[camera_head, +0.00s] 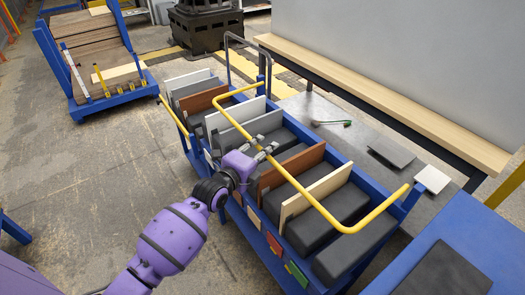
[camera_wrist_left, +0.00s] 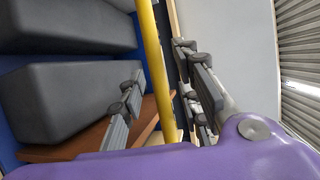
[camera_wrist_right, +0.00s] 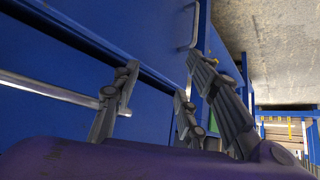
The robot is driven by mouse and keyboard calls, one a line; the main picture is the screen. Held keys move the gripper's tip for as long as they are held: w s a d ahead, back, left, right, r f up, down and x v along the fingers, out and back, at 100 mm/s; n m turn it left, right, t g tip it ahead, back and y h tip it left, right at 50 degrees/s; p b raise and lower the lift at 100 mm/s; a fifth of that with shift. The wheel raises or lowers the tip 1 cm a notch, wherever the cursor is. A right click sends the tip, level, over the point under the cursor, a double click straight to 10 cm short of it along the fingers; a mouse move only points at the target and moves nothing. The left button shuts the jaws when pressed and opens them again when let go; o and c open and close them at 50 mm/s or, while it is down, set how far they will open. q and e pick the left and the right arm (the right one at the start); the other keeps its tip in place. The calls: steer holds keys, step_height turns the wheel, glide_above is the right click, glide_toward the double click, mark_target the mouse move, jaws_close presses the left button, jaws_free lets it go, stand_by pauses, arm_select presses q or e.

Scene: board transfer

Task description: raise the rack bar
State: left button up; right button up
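The rack bar (camera_head: 300,188) is a yellow U-shaped tube lying slanted above the blue rack cart (camera_head: 355,265), over its boards and dark grey blocks. My left gripper (camera_head: 266,152) is at the middle of the bar's long side. In the left wrist view the bar (camera_wrist_left: 155,65) runs between the spread fingers of my left gripper (camera_wrist_left: 165,100), with gaps on both sides; the fingers are open. My right gripper (camera_wrist_right: 160,100) shows only in the right wrist view, open and empty, before blue panels. A silver rod (camera_wrist_right: 45,88) is to its left.
White, brown and grey boards stand between the blocks in the cart. A grey table (camera_head: 320,107) holding a small green-tipped tool is behind it. A blue table (camera_head: 475,235) is at the lower right. Another blue cart with boards (camera_head: 105,103) stands at the upper left.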

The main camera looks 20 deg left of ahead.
steer(key=shift+w+r, duration=0.15)
steer(key=shift+w, duration=0.05)
arm_select(q)
jaws_close()
arm_select(e)
steer(key=shift+w+r, duration=0.1)
